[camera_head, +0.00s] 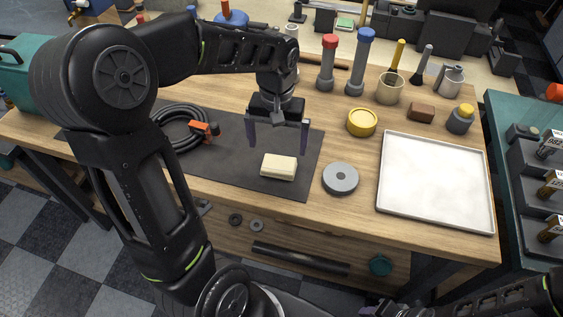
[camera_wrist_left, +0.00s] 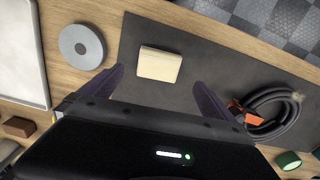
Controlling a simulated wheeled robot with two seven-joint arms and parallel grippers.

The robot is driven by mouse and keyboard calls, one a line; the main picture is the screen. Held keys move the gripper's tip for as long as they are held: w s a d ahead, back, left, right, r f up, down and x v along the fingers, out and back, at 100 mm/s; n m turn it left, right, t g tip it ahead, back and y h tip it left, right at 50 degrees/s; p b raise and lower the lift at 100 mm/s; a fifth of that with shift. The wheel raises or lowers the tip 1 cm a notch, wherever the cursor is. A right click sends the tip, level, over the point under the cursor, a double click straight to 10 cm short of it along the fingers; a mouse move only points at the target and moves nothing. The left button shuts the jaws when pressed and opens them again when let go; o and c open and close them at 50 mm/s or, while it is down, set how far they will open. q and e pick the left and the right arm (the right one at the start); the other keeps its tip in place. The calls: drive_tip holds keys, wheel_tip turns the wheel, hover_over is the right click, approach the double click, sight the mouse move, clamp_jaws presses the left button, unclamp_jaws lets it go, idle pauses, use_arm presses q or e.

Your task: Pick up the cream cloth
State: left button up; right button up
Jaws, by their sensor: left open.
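The cream cloth (camera_head: 279,167) is a small folded block lying on the dark mat (camera_head: 225,158), near the mat's right front corner. It also shows in the left wrist view (camera_wrist_left: 160,65), ahead of the fingers. My left gripper (camera_head: 278,147) is open and empty, pointing down above the mat, just behind the cloth in the head view. In the left wrist view its two fingers (camera_wrist_left: 158,82) are spread, wider apart than the cloth. The gripper and the cloth look apart. At the bottom right of the head view a dark arm of mine shows, but its gripper is not clear.
A grey disc (camera_head: 340,179) lies right of the cloth. A white tray (camera_head: 435,181) is farther right. A coiled black hose with an orange part (camera_head: 202,129) lies on the mat's left. A yellow round tin (camera_head: 362,122), red-topped and blue-topped tubes (camera_head: 361,64) and cups stand behind.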

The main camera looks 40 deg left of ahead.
sight(279, 164)
use_arm(q)
drive_tip(key=shift+w+f, duration=0.1)
drive_tip(key=shift+f, duration=1.3)
wheel_tip(279, 164, down, 5)
drive_tip(key=shift+w+f+p, duration=0.1)
drive_tip(key=shift+p, duration=0.4)
drive_tip(key=shift+c, duration=0.2)
drive_tip(key=c, duration=1.3)
drive_tip(key=shift+o, duration=0.2)
wheel_tip(279, 164, up, 10)
drive_tip(key=shift+b, duration=0.35)
